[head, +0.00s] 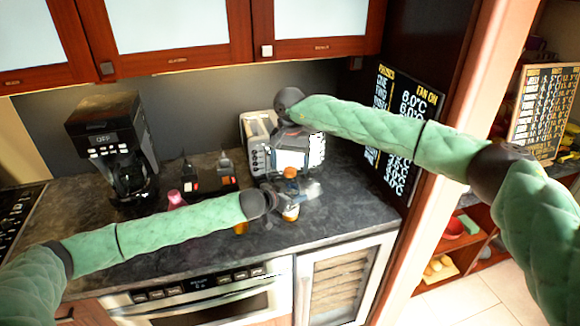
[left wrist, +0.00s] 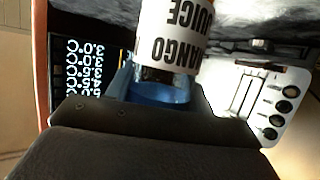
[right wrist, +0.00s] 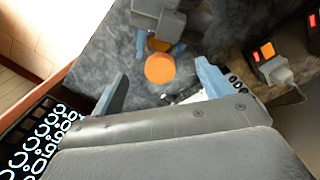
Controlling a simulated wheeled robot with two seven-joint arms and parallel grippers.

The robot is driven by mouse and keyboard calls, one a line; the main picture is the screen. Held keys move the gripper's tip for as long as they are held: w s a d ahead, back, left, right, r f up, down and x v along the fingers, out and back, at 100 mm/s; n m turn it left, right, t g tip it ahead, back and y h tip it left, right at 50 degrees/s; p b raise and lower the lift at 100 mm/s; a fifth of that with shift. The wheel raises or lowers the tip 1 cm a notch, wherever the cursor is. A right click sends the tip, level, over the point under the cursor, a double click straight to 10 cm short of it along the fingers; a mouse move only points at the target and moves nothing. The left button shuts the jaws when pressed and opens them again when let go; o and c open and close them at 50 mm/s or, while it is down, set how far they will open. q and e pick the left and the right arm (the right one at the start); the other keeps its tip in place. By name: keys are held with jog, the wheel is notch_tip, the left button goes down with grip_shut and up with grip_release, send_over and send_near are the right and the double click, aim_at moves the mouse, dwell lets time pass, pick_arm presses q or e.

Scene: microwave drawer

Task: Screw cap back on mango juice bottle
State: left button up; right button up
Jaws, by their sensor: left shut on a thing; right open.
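The mango juice bottle (left wrist: 168,35) shows its white label upside down in the left wrist view. In the head view its white and orange lower part (head: 291,213) is at the counter's front right. My left gripper (head: 284,200) is shut on the bottle. A round orange top (head: 290,172) shows above that gripper; it is a flat orange disc in the right wrist view (right wrist: 160,68). I cannot tell whether this disc is the cap, or how firmly it is seated. My right gripper (right wrist: 162,85) is open above it, with the disc between its fingers.
A toaster (head: 262,143) stands behind the bottle, a coffee maker (head: 115,145) at the left. A pink-topped thing (head: 176,199) and a partly hidden orange thing (head: 240,228) are near my left arm. A dark display panel (head: 400,110) stands at the right.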

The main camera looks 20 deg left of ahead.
jog(key=shift+r, duration=2.35)
pick_arm(q)
jog(key=o, duration=1.2)
jog(key=shift+c, duration=0.2)
jog(key=v, duration=1.2)
